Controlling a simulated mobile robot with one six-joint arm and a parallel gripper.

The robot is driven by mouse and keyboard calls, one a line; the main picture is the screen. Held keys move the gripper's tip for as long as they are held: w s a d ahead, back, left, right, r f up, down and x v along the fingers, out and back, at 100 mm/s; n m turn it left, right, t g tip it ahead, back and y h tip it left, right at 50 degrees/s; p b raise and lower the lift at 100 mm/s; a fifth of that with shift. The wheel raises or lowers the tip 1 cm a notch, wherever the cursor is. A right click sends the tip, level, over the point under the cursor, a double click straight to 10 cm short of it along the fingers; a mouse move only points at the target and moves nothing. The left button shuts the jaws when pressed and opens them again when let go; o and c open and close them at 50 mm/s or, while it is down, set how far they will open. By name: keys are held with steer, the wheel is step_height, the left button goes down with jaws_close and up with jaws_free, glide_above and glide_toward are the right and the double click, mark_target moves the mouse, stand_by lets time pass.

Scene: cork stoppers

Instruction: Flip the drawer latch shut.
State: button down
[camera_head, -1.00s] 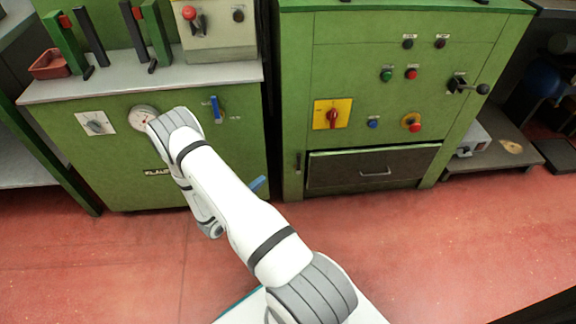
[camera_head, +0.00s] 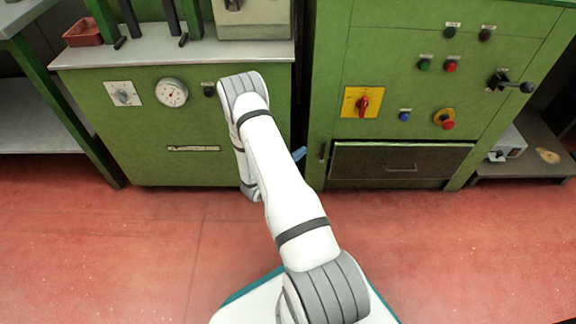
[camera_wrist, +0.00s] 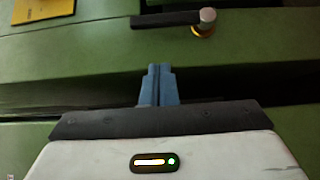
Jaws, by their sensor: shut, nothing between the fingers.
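The drawer latch (camera_head: 322,150) is a small dark lever on the right green cabinet, just left of the dark drawer front (camera_head: 400,162). It stands upright. In the wrist view the latch (camera_wrist: 168,19) is a dark bar lying across the picture, with a metal and brass pivot at its right end. My gripper (camera_wrist: 160,70) is shut and empty, its blue fingers together and pointing toward the latch bar, apart from it in the picture. In the head view the blue tip of my gripper (camera_head: 299,154) shows a little left of the latch, with the rest hidden behind my arm.
The yellow switch plate (camera_head: 350,101) is above the drawer, with several buttons around it. A dark lever with a black knob (camera_head: 527,87) sticks out at the right. The left green cabinet (camera_head: 160,130) stands close by, across a narrow dark gap. The red floor in front is clear.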

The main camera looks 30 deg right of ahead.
mark_target(322, 152)
steer(key=d, duration=0.1)
steer(key=s+d+b, duration=0.1)
steer(key=s+d, duration=0.1)
steer(key=d, duration=0.1)
